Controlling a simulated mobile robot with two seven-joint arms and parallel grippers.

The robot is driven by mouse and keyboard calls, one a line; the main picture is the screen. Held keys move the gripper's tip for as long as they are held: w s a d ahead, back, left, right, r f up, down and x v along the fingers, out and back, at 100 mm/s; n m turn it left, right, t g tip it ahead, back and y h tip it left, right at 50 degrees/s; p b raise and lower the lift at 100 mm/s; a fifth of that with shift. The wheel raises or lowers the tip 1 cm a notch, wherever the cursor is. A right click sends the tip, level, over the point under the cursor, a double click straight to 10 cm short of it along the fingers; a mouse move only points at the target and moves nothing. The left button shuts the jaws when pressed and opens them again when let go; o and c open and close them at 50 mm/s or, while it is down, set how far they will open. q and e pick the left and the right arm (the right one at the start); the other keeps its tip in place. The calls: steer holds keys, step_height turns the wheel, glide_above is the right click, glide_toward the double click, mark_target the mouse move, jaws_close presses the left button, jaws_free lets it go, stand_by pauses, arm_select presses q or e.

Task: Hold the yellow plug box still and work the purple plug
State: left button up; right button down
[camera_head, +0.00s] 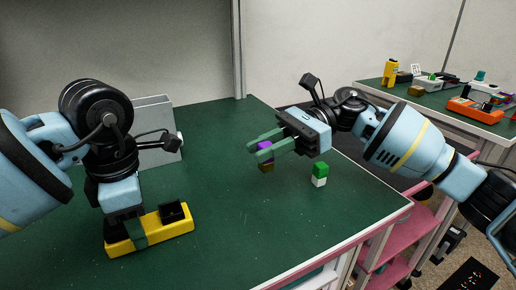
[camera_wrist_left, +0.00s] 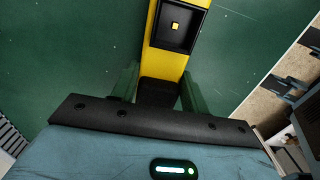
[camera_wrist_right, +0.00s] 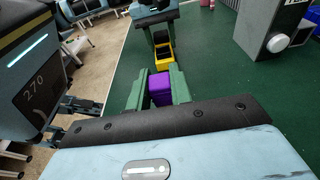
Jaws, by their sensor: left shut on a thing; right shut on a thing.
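The yellow plug box (camera_head: 165,226) lies on the green table at the front left, with a black square socket (camera_head: 172,211) on its right end. The socket also shows in the left wrist view (camera_wrist_left: 175,25), with a small yellow piece inside. My left gripper (camera_head: 138,236) is shut on the box across its left part; its fingers stand on both sides of it in the left wrist view (camera_wrist_left: 160,90). My right gripper (camera_head: 262,148) is shut on the purple plug (camera_wrist_right: 160,88), held above the table. In the head view the plug (camera_head: 264,146) is partly hidden by the fingers.
A green-and-white block (camera_head: 319,176) stands on the table right of my right gripper. A grey box (camera_head: 155,125) stands behind my left arm. A second table (camera_head: 440,100) holds several devices. The table's middle is clear.

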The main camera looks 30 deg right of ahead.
arm_select(q)
steer(key=o, duration=1.2)
steer(key=shift+c, duration=0.2)
step_height(320, 180, up, 12)
steer(key=shift+r, duration=0.1)
arm_select(e)
steer(key=shift+r, duration=0.1)
